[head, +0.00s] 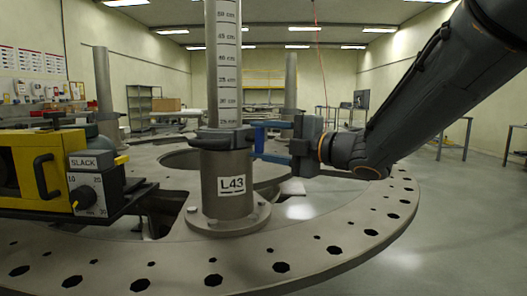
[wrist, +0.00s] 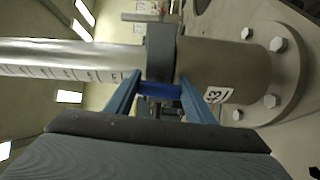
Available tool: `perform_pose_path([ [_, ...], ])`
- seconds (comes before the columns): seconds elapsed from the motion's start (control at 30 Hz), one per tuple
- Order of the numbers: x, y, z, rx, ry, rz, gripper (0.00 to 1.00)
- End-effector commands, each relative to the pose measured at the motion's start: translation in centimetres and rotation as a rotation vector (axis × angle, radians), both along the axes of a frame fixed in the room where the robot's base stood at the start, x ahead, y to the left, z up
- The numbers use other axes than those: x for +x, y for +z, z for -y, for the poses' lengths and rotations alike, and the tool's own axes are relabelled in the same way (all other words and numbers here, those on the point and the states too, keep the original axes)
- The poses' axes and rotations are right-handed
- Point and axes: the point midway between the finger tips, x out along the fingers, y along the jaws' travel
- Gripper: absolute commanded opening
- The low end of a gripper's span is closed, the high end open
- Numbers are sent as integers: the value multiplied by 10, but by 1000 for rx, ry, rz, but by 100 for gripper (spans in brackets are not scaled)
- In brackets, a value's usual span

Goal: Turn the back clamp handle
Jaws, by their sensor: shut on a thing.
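A grey clamp collar (head: 222,139) sits round a tall post (head: 223,65) with a cm scale, just above a wider sleeve labelled L43 (head: 232,184). My gripper (head: 257,140) reaches in from the right, its blue fingers one above the other at the collar's right side. In the wrist view the collar (wrist: 160,45) lies ahead, with the fingers (wrist: 160,98) either side of a dark blue handle (wrist: 159,90). The gripper is shut on this handle. Most of the handle is hidden by the fingers in the head view. I cannot tell its exact angle.
The sleeve is bolted to a large round plate (head: 285,262) with holes along its rim. A yellow unit marked SLACK (head: 45,165) with a dial stands at the left. Other posts (head: 103,92) stand behind. Open floor (head: 455,215) lies to the right.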

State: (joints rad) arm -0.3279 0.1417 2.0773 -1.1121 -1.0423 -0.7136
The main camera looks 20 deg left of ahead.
Motion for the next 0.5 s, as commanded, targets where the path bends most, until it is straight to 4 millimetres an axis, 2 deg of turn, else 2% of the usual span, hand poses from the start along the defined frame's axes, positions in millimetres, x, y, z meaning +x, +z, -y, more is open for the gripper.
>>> perform_pose_path([
  [0.5, 0, 0, 0, -28, -1, 73, 26],
])
